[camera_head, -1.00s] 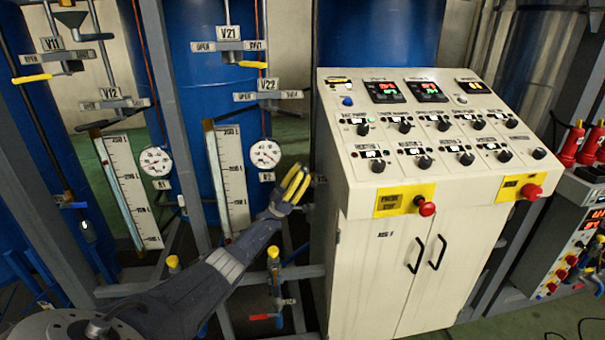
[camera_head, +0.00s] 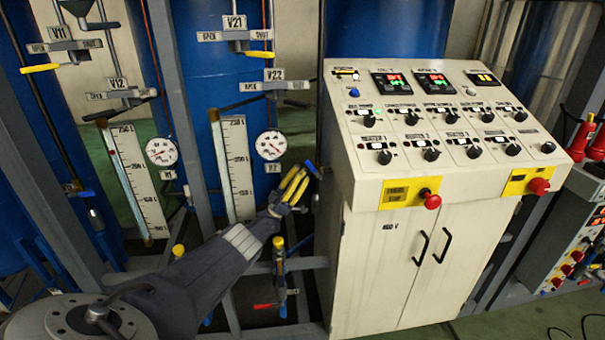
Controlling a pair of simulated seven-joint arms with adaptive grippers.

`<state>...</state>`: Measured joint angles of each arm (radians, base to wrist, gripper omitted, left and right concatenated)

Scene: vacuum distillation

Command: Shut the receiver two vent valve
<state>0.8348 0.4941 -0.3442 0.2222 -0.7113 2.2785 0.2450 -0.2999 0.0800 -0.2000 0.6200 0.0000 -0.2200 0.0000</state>
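My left gripper (camera_head: 296,183) has two yellow-padded fingers, pointing up and right, with a narrow gap and nothing seen between them. It is beside the control cabinet's left side, below and right of the receiver gauge R2 (camera_head: 271,145). A small blue handle (camera_head: 313,169) shows just beyond its fingertips; I cannot tell whether they touch. Valve V21 (camera_head: 235,23) has a yellow lever (camera_head: 258,54) pointing right, under its SHUT plate. Valve V22 (camera_head: 274,75) has a dark lever (camera_head: 238,104) reaching left. No label reads as the receiver two vent. My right gripper is not in view.
The cream control cabinet (camera_head: 375,260) stands close right of my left gripper, with red stop knobs (camera_head: 432,201). A level scale (camera_head: 235,167) and grey frame post (camera_head: 178,110) stand left.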

